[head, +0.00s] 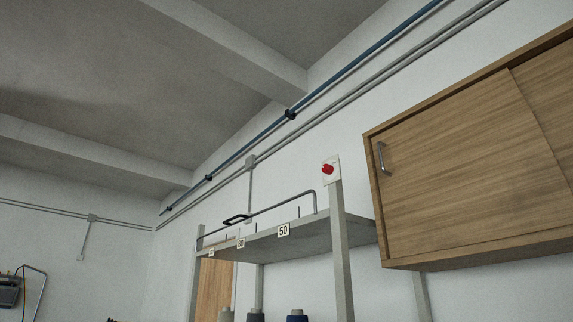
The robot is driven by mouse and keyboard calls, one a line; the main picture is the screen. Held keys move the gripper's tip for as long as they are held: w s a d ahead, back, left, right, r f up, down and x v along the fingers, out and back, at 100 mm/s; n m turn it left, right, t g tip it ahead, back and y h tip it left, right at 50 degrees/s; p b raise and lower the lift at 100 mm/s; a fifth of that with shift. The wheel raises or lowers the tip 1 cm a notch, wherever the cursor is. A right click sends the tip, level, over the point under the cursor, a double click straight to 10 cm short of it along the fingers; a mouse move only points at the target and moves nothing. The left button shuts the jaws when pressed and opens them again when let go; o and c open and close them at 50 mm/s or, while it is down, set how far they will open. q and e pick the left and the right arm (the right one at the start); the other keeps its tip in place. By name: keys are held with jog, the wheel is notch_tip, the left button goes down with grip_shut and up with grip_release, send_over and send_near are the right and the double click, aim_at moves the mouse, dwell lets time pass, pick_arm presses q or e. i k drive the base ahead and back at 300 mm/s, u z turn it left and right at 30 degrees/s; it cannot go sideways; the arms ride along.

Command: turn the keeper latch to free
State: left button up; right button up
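The head view looks up at the wall and ceiling. I cannot make out a keeper latch in it. Neither of my grippers is in view, so I cannot see how they stand to the latch. A red knob or button (327,169) sits on a white plate at the top of the shelf's front post. A wooden wall cabinet (470,165) at the right has a closed sliding door with a metal handle (381,158).
A grey metal shelf (310,232) with number tags stands mid-view. Thread cones (297,315) show below it, cut off by the bottom edge. A black loop (237,219) is at the shelf's rail. Pipes (250,148) run high along the wall.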

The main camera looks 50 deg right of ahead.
aim_at(327, 170)
jog(key=i, duration=1)
jog(key=z, duration=2.15)
